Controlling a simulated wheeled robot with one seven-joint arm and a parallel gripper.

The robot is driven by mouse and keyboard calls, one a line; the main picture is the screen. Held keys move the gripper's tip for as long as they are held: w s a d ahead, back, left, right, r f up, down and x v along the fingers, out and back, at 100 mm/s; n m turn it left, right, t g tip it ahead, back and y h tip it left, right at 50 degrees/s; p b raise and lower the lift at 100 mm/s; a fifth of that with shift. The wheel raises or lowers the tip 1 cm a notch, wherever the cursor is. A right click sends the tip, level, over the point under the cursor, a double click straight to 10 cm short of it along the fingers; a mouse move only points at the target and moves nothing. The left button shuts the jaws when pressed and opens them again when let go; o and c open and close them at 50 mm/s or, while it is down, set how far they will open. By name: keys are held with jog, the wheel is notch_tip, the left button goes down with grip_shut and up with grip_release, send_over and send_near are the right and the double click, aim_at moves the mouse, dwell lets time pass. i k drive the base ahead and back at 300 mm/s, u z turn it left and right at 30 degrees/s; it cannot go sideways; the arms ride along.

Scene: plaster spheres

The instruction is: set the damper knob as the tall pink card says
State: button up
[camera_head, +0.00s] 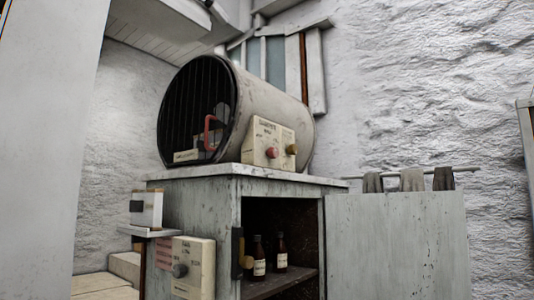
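A pink card (163,253) with small print is on the left side of the cabinet, beside a cream control box (199,262); its text is too small to read. That box carries a dark grey round knob (180,271). A second cream box (268,142) on the cabinet top, in front of the drum, carries a red knob (271,153) and a brass knob (291,149). The labels on both boxes are too small to read surely, so I cannot tell which knob is the damper. My gripper is not in view.
A drum-shaped kiln (265,98) with a barred dark front and red handle (208,132) lies on the cabinet (225,170). The cabinet door (397,245) stands open; brown bottles (259,259) are inside. Cloths (411,180) hang on a rail. A small white box (148,208) sits on a side shelf.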

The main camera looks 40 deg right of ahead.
aim_at(273, 152)
jog(key=k, duration=0.2)
jog(key=z, duration=0.8)
